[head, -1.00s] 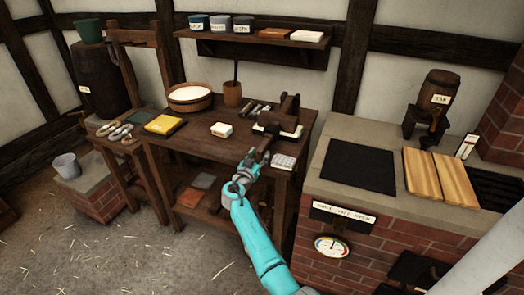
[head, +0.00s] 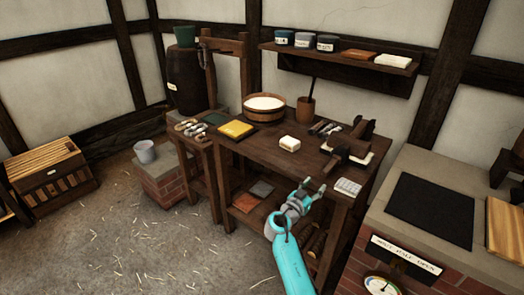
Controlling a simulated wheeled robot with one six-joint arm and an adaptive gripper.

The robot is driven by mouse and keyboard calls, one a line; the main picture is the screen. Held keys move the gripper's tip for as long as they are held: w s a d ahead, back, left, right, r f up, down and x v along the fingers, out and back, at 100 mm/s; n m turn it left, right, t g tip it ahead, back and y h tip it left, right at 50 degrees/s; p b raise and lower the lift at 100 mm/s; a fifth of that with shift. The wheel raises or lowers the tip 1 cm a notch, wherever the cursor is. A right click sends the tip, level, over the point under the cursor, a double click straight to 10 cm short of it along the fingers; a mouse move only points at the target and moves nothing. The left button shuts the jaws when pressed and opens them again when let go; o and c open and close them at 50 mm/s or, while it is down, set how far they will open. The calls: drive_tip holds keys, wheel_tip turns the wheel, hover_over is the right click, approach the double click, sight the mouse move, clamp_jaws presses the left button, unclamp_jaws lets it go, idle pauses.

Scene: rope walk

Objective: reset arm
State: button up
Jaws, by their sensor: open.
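My gripper (head: 312,189) is at the end of my turquoise arm, in front of the near edge of the wooden workbench (head: 255,153). Its fingers are apart and nothing shows between them. It points towards the bench, apart from the cream block (head: 290,144) and the small white gridded block (head: 348,187) on the top.
The bench also holds a tub of white stuff (head: 264,107), a yellow block (head: 236,129) and a wooden vice-like device (head: 350,145). A brick stove (head: 425,250) stands right. A grey bucket (head: 145,151) sits on a brick block at left. The straw-strewn floor at left is open.

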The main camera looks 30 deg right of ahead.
drive_tip(key=s+a+f+n+t+y, duration=0.25)
drive_tip(key=s+a+f, duration=0.3)
drive_tip(key=f, duration=0.45)
drive_tip(key=s+a+f+n+t+y, duration=0.1)
drive_tip(key=s+a+f+n+y, duration=0.35)
drive_tip(key=s+a, duration=0.45)
drive_tip(key=s+a+f+n+t+y, duration=0.2)
drive_tip(key=s+a+f+n+y, duration=0.15)
drive_tip(key=s+a+f, duration=0.55)
drive_tip(key=s+a+r+n+y, duration=0.1)
drive_tip(key=s+a+r+y, duration=0.1)
drive_tip(key=s, duration=0.3)
drive_tip(key=s+a+r+y, duration=0.1)
drive_tip(key=s+r, duration=0.2)
drive_tip(key=s, duration=0.2)
drive_tip(key=s+a+r+n+t+y, duration=0.1)
drive_tip(key=s+a+r, duration=0.2)
drive_tip(key=s+r, duration=0.6)
drive_tip(key=s+a+r+n+t+y, duration=0.1)
drive_tip(key=s+a+r+y, duration=0.1)
drive_tip(key=s+r, duration=0.7)
drive_tip(key=shift+a+r, duration=0.15)
drive_tip(key=shift+a, duration=0.45)
